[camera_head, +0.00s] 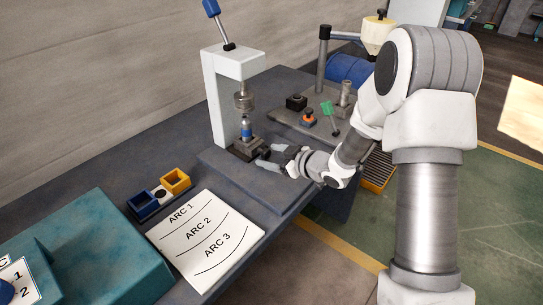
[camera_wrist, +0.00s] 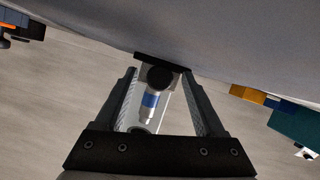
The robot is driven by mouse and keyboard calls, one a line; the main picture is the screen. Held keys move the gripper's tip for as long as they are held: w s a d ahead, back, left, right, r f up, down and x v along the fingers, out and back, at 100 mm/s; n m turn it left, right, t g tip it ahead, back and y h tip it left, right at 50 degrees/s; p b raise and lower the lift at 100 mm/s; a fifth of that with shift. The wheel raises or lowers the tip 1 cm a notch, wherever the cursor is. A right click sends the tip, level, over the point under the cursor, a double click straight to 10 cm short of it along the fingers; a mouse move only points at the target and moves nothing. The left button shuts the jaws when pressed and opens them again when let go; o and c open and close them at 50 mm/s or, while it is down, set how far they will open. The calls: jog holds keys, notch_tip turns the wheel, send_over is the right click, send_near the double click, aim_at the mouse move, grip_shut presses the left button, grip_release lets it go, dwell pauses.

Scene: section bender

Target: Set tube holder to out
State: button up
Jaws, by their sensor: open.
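A white press frame (camera_head: 222,95) with a blue-tipped lever stands at the back of the bench. Under its head, a small upright metal part with a blue band (camera_head: 246,128) stands on a dark block (camera_head: 249,149); I cannot tell for sure which part is the tube holder. My gripper (camera_head: 265,157) is just right of the dark block, low over the bench, fingers pointing left at it. In the wrist view my gripper (camera_wrist: 160,74) is open and empty, with the blue-banded part (camera_wrist: 150,100) and a dark round end (camera_wrist: 160,77) seen between the fingers; contact is unclear.
A white ARC 1-3 sheet (camera_head: 206,238) and blue and yellow bins (camera_head: 175,180) lie at the front left, near a teal box (camera_head: 95,255).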

grip_shut()
dwell(1.3)
